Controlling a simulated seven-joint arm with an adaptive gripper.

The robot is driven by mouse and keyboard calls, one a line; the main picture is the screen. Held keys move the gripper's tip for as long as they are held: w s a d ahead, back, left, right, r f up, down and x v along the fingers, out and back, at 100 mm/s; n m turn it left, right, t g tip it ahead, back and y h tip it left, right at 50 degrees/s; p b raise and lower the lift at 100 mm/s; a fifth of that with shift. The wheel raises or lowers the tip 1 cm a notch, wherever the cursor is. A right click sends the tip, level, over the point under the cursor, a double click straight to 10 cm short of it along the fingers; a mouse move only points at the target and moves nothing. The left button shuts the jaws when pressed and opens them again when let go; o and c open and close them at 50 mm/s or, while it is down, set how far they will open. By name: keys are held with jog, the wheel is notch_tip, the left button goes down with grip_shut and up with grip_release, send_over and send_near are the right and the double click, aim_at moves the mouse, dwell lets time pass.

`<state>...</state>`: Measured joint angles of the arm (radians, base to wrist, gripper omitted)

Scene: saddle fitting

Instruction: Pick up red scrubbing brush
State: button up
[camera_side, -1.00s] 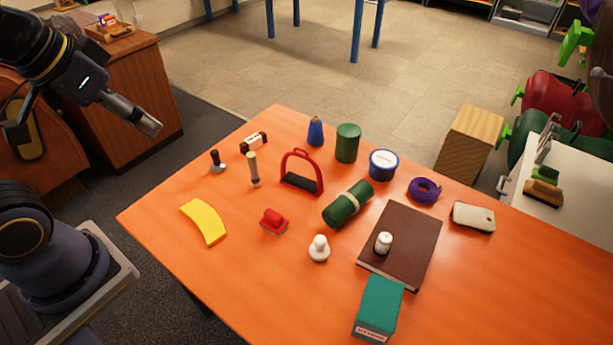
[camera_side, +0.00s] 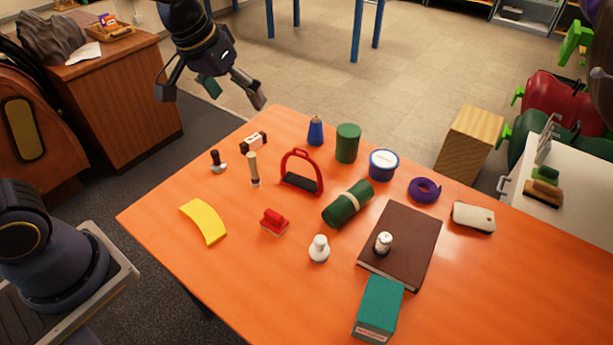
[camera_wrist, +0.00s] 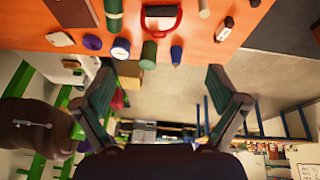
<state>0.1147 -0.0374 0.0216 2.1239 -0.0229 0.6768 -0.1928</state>
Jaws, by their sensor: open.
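The red scrubbing brush (camera_side: 274,221), a small red block with a raised red top, lies on the orange table (camera_side: 235,285) in the side view. It sits right of the yellow curved piece and left of the white knobbed piece. Nothing touches it. My gripper (camera_side: 236,95) is beyond the table's far-left edge, above and well away from the brush. Its two fingers are spread and empty, also in the wrist view (camera_wrist: 160,78). The brush does not show in the wrist view.
A red stirrup-shaped loop (camera_side: 302,172) with a dark base stands behind the brush. A green roll (camera_side: 348,204), a brown book (camera_side: 410,235) and a teal box (camera_side: 379,308) lie to the right. The table is bare in front of the brush.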

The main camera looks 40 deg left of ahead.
jog(key=w+d+f+g, duration=0.2)
jog(key=f, duration=0.4)
jog(key=w+d+f+g, duration=0.1)
jog(key=d+f, duration=0.1)
jog(key=f, duration=0.5)
jog(key=m+g, duration=0.1)
send_over(273, 213)
notch_tip(273, 213, down, 6)
jog(key=r, duration=0.1)
jog(key=shift+y, duration=0.3)
notch_tip(273, 213, down, 11)
jog(key=shift+d+r, duration=0.1)
jog(key=shift+r, duration=0.1)
jog(key=shift+f, duration=3.1)
jog(key=shift+c, duration=0.4)
jog(key=c, duration=1.2)
